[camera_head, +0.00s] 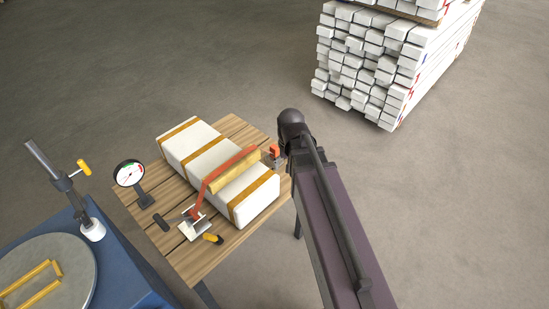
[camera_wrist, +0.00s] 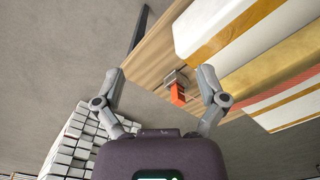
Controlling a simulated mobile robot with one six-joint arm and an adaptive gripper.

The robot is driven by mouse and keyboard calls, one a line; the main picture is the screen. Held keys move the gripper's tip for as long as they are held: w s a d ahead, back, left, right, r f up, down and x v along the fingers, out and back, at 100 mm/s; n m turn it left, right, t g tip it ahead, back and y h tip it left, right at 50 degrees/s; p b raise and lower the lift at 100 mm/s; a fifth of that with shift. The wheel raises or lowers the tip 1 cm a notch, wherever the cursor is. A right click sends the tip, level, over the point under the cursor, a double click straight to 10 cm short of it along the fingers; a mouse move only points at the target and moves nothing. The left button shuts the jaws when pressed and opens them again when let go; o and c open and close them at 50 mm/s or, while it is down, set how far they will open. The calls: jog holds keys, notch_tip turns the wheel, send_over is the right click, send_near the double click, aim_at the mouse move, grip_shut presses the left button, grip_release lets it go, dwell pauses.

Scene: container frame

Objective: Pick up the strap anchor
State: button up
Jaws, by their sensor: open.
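A small strap anchor (camera_wrist: 176,82), a grey metal piece with an orange block on it, sits at the edge of the wooden table in the wrist view. In the head view its orange part (camera_head: 275,150) shows at the table's right edge, beside the white wrapped block, partly hidden by my arm. My gripper (camera_wrist: 161,74) is open and empty. In the wrist view its two fingers stand apart, with the anchor between them in the picture, nearer the right finger. No contact shows.
The white block (camera_head: 206,150) with yellow bands and a red strap fills much of the wooden table (camera_head: 228,125). A stack of white bars (camera_head: 370,58) stands behind on open floor.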

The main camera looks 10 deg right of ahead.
aim_at(274, 147)
jog(key=w+f+m+b, duration=0.1)
jog(key=w+m, duration=0.7)
jog(key=w, duration=1.5)
jog(key=shift+w+f+m, duration=0.3)
jog(key=shift+m, duration=0.1)
jog(key=shift+a+f+b, duration=0.1)
jog(key=shift+b, duration=0.25)
notch_tip(274, 147, down, 8)
jog(key=b, duration=0.8)
jog(key=shift+f, duration=0.25)
jog(key=shift+f+b, duration=0.15)
jog(key=shift+b, duration=0.25)
notch_tip(274, 147, down, 5)
jog(key=b, duration=0.5)
jog(key=shift+w, duration=0.15)
grip_shut()
